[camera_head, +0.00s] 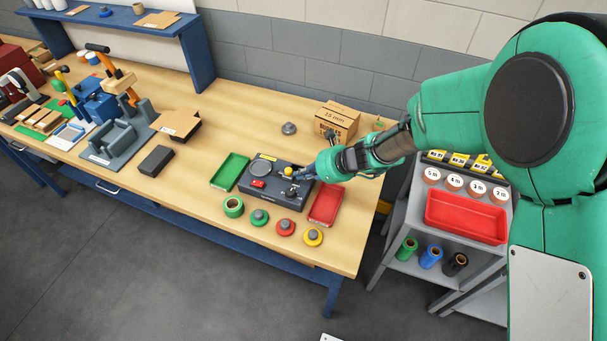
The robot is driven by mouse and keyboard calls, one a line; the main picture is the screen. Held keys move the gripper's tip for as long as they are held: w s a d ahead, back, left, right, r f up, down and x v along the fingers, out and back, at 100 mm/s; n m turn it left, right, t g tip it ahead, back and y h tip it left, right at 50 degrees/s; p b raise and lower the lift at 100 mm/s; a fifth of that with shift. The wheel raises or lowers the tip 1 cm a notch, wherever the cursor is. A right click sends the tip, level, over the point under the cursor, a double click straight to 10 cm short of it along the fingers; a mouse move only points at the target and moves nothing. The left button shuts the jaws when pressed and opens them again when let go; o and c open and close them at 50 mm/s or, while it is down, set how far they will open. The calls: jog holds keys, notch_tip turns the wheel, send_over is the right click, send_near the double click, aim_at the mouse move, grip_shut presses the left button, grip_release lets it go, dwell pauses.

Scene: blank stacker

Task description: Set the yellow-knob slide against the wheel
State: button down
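A dark grey device (252,187) sits on the wooden workbench. Its yellow knob (289,171) stands on the right part of its top. A round grey disc (261,167), which may be the wheel, lies on the back left of its top. I cannot make out the gap between the slide and the wheel. My gripper (301,174) reaches in from the right, with its dark fingers low over the device's right end, just right of the yellow knob. The fingers are too small to show whether they are open or touch anything.
A green tray (230,172) lies left of the device and a red tray (326,206) right of it. A green ring (233,207) and several coloured discs lie in front. A cardboard box (337,121) stands behind my gripper. A black block (156,160) lies further left.

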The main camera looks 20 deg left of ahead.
aim_at(291, 171)
jog(key=shift+a, duration=1.8)
jog(key=shift+d, duration=0.95)
jog(key=shift+s+d, duration=0.15)
jog(key=shift+d, duration=0.45)
jog(key=shift+s+d, duration=0.15)
jog(key=shift+d, duration=0.45)
jog(key=p+v, duration=0.2)
jog(key=v, duration=0.7)
jog(key=shift+d+r, duration=0.25)
jog(key=shift+r, duration=0.05)
